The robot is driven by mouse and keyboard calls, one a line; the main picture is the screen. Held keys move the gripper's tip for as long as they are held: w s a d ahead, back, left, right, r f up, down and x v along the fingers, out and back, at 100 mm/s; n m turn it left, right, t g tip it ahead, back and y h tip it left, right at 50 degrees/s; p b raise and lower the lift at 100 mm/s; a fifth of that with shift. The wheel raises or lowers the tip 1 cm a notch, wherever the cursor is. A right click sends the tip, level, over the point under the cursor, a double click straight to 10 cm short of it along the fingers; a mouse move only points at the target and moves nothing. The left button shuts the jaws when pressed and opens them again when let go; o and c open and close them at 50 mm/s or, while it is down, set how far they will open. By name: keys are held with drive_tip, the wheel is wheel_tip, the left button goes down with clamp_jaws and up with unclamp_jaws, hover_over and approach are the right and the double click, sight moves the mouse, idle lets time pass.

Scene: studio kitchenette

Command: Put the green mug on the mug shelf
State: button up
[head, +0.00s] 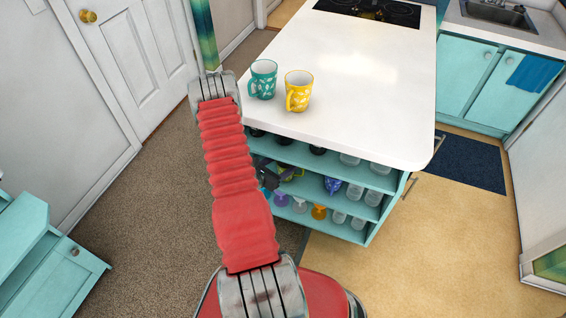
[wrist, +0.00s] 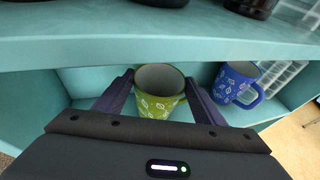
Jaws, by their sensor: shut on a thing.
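The green mug (wrist: 155,107), yellow-green with a pale pattern, stands upright between the two dark fingers of my gripper (wrist: 158,82) in the wrist view. The fingers are shut on its sides. The mug is inside a teal shelf unit (wrist: 70,53), below an upper board. Its base is hidden by my gripper, so I cannot tell whether it touches the board under it.
A blue mug (wrist: 237,84) stands close to the right of the green mug. A teal mug (head: 263,79) and a yellow mug (head: 298,91) stand on the white island top (head: 370,100). Several glasses fill the shelves. The upper board runs close above my gripper.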

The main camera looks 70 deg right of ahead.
drive_tip(key=o, duration=1.7)
drive_tip(key=v, duration=1.2)
drive_tip(key=shift+f, duration=0.1)
